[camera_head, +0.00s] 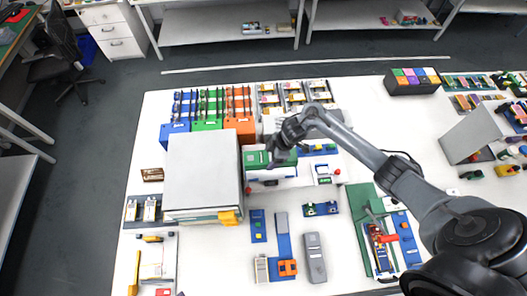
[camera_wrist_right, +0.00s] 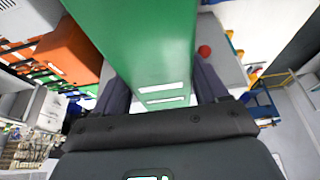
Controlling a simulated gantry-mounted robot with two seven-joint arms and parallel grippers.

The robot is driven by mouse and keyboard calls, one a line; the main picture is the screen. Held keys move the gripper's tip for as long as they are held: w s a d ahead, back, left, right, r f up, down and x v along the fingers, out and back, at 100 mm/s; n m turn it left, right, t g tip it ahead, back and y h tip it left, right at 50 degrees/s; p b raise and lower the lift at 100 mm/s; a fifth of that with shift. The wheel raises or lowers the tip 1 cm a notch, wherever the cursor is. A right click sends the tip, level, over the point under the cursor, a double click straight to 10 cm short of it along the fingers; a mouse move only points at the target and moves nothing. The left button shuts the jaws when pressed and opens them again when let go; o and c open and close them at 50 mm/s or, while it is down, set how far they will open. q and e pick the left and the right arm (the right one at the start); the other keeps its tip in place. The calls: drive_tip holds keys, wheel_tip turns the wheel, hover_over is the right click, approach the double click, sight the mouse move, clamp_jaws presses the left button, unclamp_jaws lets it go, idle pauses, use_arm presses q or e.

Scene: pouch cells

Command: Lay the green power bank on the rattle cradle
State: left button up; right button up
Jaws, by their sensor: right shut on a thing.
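My right gripper (camera_head: 274,158) reaches in from the right to the middle of the table, just right of the big grey box. In the right wrist view its two dark fingers (camera_wrist_right: 160,90) are shut on the green power bank (camera_wrist_right: 150,40), one on each side. The bank is a long green block with white stripes near the gripper. In the head view the bank (camera_head: 255,160) shows as a green patch partly behind the gripper, over or beside a white item. I cannot tell whether it touches what is below, or which item is the rattle cradle. My left gripper is not in view.
A large grey box (camera_head: 203,175) stands close left of the gripper. Blue, green and orange (camera_head: 241,130) bins with racks stand behind it. A green board with parts (camera_head: 372,232) lies at the right front. Blue and grey pieces (camera_head: 314,255) lie in front.

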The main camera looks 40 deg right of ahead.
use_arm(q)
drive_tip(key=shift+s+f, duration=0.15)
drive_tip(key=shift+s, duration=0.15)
use_arm(e)
drive_tip(key=shift+s, duration=0.15)
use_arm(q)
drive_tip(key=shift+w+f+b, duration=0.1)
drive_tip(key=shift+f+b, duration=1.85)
use_arm(e)
drive_tip(key=shift+f, duration=2.9)
use_arm(q)
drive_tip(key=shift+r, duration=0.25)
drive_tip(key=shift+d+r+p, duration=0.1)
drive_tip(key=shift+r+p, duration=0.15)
drive_tip(key=shift+p, duration=0.2)
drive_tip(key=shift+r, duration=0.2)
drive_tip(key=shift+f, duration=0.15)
use_arm(e)
drive_tip(key=shift+f, duration=0.2)
